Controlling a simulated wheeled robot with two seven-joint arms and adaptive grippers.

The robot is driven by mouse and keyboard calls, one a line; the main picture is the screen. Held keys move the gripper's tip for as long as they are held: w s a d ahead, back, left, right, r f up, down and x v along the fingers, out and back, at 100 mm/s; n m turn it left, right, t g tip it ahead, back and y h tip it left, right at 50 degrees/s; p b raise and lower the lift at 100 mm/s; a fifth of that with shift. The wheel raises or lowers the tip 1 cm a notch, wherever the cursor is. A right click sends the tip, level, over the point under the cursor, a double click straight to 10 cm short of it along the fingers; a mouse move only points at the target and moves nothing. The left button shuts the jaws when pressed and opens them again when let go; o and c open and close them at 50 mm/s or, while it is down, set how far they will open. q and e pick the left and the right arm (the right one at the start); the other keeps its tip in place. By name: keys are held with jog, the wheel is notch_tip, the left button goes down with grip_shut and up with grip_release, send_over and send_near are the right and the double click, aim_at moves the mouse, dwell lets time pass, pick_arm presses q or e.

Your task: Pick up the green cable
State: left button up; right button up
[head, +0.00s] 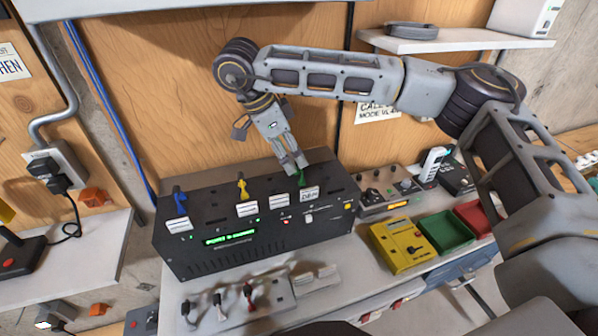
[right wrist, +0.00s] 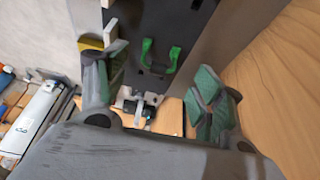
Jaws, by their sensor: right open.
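The green cable (head: 301,178) sits at the back right of the top of a black panel box (head: 215,257), mostly hidden by my right gripper (head: 293,163). In the right wrist view the green cable (right wrist: 161,58) is a small U-shaped loop on the dark panel. My right gripper is open and points down over it. In the right wrist view its two fingers stand apart, with the cable beyond and between the fingertips (right wrist: 152,75). I see no contact with the cable. My left gripper is not in view.
A yellow connector (head: 242,188) and a blue one (head: 179,195) stand on the box, with white labels near them. A yellow box (head: 402,246), a green bin (head: 445,232) and a red bin (head: 474,218) lie to the right. A wooden wall (head: 190,100) rises behind.

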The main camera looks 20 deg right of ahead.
aim_at(296, 163)
jog(key=shift+p+x, duration=0.4)
jog(key=shift+x, duration=0.45)
jog(key=shift+p+x, duration=0.45)
jog(key=shift+x, duration=1.25)
jog(key=shift+s+d, duration=0.1)
jog(key=c, duration=0.8)
